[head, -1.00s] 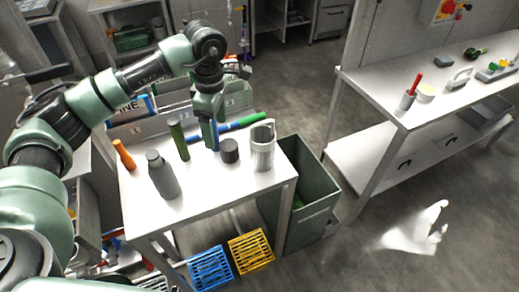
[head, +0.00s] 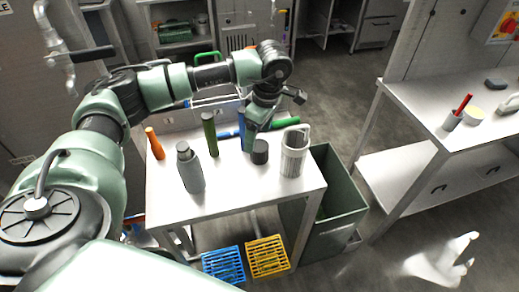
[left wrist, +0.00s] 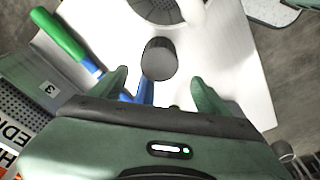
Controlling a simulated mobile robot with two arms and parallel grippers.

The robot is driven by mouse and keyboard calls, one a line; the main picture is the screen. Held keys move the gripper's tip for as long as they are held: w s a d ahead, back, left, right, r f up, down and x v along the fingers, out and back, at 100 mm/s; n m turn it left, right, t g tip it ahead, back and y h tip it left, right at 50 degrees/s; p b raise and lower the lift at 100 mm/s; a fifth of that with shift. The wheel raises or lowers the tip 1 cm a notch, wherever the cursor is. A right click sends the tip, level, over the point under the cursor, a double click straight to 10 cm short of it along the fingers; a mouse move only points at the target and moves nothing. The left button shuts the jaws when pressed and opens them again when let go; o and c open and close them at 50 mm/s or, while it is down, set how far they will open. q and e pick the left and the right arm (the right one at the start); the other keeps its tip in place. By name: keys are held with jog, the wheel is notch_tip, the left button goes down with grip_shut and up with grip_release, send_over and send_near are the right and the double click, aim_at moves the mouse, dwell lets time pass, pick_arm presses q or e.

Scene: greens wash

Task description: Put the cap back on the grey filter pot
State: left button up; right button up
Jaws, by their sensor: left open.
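The cap (head: 260,152), a short dark grey ribbed cylinder, stands on the white table (head: 235,195). Just right of it stands a light grey ribbed pot with a handle, which I take for the filter pot (head: 294,155). My left gripper (head: 250,137) is open, pointing down close beside the cap's left side in the head view. In the left wrist view the cap (left wrist: 159,58) shows just beyond the open, empty fingers (left wrist: 162,90), about midway between them. The pot (left wrist: 165,12) is cut by that view's top edge. My right gripper is not in view.
A grey bottle (head: 190,172), an orange tube (head: 155,144) and a dark green tube (head: 210,134) stand on the table's left. A green and blue tube (head: 285,123) lies behind the cap. A green bin (head: 338,190) stands right of the table.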

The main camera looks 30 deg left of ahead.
aim_at(259, 145)
pick_arm(q)
notch_tip(259, 145, down, 5)
jog(key=shift+w+d+r+p, duration=0.1)
jog(key=shift+w+r+p, duration=0.1)
jog(key=shift+p, duration=0.85)
jog(key=shift+f, duration=0.35)
jog(key=c, duration=1.4)
